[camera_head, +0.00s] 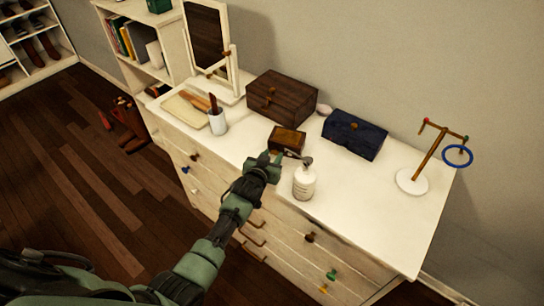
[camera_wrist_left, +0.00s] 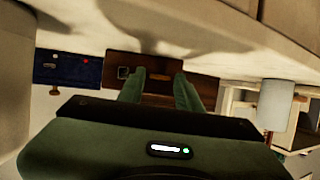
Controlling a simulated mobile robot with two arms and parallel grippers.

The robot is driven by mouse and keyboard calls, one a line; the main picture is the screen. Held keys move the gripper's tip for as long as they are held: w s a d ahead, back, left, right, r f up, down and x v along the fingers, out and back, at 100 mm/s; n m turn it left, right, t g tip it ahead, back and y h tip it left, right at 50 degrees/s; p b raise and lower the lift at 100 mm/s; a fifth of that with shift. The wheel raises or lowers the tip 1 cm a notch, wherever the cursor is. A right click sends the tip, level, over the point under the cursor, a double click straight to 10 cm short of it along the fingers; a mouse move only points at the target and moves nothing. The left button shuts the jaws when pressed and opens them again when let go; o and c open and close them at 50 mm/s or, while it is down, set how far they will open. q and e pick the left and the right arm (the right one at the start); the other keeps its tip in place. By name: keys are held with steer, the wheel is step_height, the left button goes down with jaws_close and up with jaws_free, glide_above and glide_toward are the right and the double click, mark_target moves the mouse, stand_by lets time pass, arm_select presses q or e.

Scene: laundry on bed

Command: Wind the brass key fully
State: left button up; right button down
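A small brown wooden box (camera_head: 287,138) with a lighter patch on its front sits near the middle of the white dresser top. My left gripper (camera_head: 268,160) is just in front of it. In the left wrist view, the two green fingers (camera_wrist_left: 158,86) are apart, with brown wood (camera_wrist_left: 115,72) and a small brass-coloured part (camera_wrist_left: 160,76) showing beyond and between them. I cannot tell whether that part is the key, or whether the fingers touch it. No brass key is clear in the head view. My right gripper is not in view.
A white pump bottle (camera_head: 304,182) stands close to the right of my left gripper. A larger wooden box (camera_head: 282,97), a dark blue box (camera_head: 354,134), a cup (camera_head: 217,122), a mirror (camera_head: 208,40) and a ring stand (camera_head: 412,181) surround it. The dresser's right front top is clear.

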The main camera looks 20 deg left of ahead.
arm_select(q)
steer(key=shift+v, duration=3.95)
